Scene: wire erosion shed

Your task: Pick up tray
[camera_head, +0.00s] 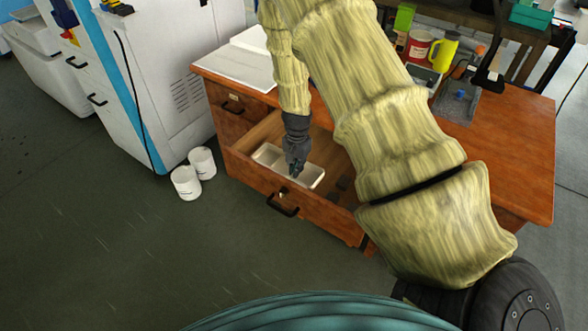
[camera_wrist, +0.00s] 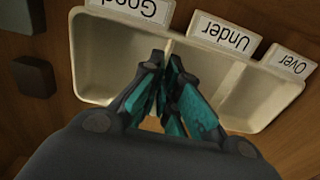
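The tray (camera_wrist: 88,75) is a cream, shallow, divided tray lying in the open wooden drawer. It also shows in the head view (camera_head: 314,180). Its compartments carry upside-down labels reading "Good", "Under" and "Over" along the far edge. My gripper (camera_wrist: 168,60) reaches down into the tray, and it also shows in the head view (camera_head: 294,172). Its fingertips have come together at the thin divider between the "Good" and "Under" compartments, and appear shut on it. The fingers hide the lower part of that divider. The tray looks level and low in the drawer.
The drawer front (camera_head: 285,199) with a black handle stands out from the wooden desk (camera_head: 520,150). A yellow mug (camera_head: 444,52) and other items crowd the desktop's back.

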